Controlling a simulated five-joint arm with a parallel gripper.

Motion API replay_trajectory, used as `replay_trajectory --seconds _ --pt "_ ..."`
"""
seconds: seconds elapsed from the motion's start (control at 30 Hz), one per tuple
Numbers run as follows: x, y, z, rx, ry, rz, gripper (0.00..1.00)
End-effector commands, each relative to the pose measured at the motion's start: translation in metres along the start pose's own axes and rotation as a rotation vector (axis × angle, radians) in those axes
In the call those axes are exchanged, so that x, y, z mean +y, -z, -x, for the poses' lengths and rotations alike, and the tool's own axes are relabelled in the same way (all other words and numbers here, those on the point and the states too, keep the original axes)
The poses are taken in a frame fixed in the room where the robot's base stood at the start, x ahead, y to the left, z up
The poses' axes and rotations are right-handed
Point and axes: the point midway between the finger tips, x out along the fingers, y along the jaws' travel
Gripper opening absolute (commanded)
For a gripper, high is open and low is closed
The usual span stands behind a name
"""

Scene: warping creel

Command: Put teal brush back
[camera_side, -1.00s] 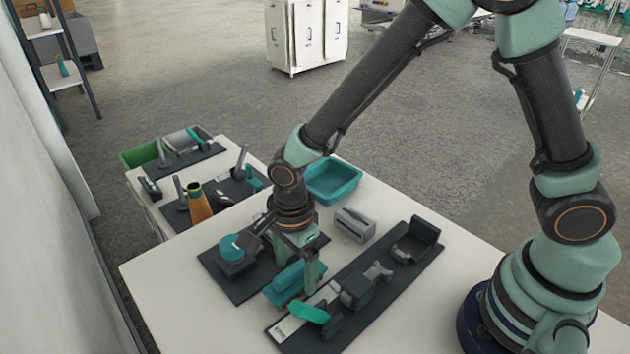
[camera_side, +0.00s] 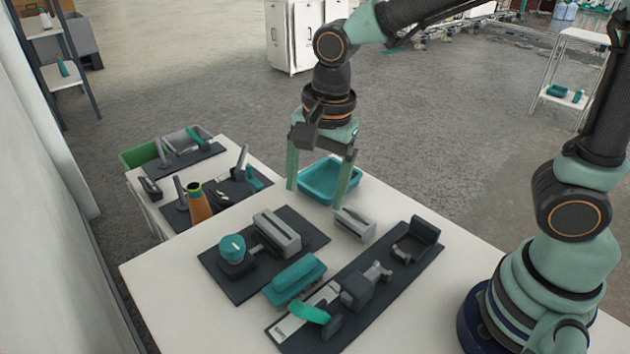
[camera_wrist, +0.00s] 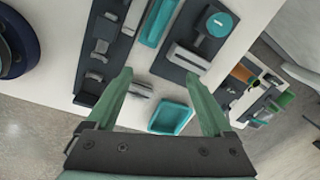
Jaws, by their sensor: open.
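A long teal piece (camera_side: 296,280) with a rounded top, which looks like the teal brush, lies on the near table between the two dark boards. I cannot tell whether it is one piece or a brush seated in a teal holder. It also shows at the top of the wrist view (camera_wrist: 158,22). My gripper (camera_side: 319,196) is open and empty, raised behind the teal piece and apart from it. In the side view its fingers overlap the teal tray (camera_side: 332,196).
A dark board (camera_side: 222,280) holds a teal-topped round part (camera_side: 232,248) and a grey block (camera_side: 278,232). A longer dark board (camera_side: 372,310) carries several grey fixtures and a green-teal curved part (camera_side: 309,313). A small grey block (camera_side: 355,224) stands near the tray. A second table stands at the left.

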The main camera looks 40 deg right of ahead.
Motion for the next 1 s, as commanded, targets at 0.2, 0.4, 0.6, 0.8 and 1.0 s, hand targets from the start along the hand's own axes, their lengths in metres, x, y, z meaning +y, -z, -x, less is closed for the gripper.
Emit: replay_trajectory --seconds 0.2,0.4,0.6,0.8,1.0 --pt "0.024 0.051 0.039 0.065 0.126 0.405 0.85" --pt "0.053 0.086 0.063 0.192 0.189 0.782 0.85" --pt "0.075 0.108 0.075 0.314 0.192 1.061 0.85" --pt "0.084 0.114 0.078 0.36 0.179 1.17 0.85" --pt "0.084 0.114 0.078 0.361 0.178 1.177 0.85"
